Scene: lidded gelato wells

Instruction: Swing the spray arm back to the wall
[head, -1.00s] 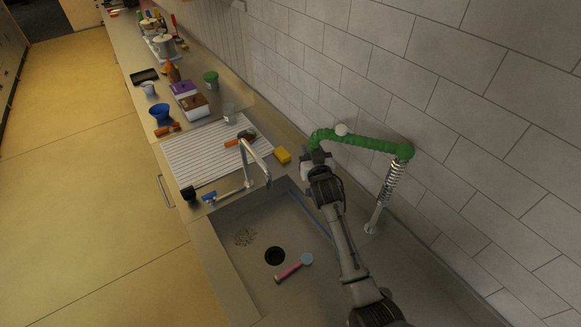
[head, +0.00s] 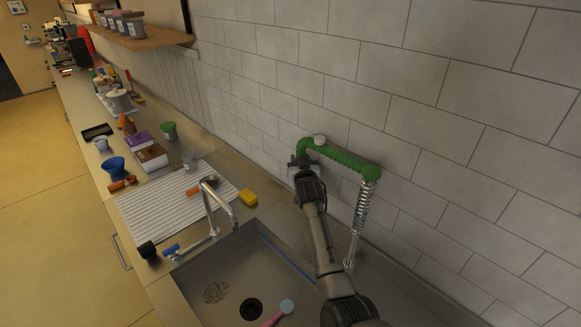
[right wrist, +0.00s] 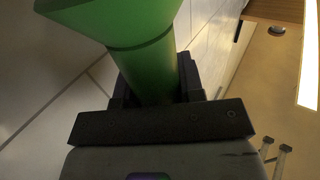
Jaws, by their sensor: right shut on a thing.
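The green spray arm (head: 340,158) is mounted on a standing post with a metal spring (head: 362,210) at the right of the sink. It reaches left from the post, close along the tiled wall, and bends down at its free end. My right gripper (head: 299,162) is shut on that green end. In the right wrist view the green tube (right wrist: 150,70) sits between the dark fingers of the gripper (right wrist: 155,95). My left gripper is in neither view.
The sink (head: 215,270) lies below with a drain (head: 251,309) and a pink-handled brush (head: 286,306). A faucet (head: 222,205), a ribbed drainboard (head: 150,215) and a yellow sponge (head: 248,198) stand left of my arm. The tiled wall (head: 440,120) is close behind the spray arm.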

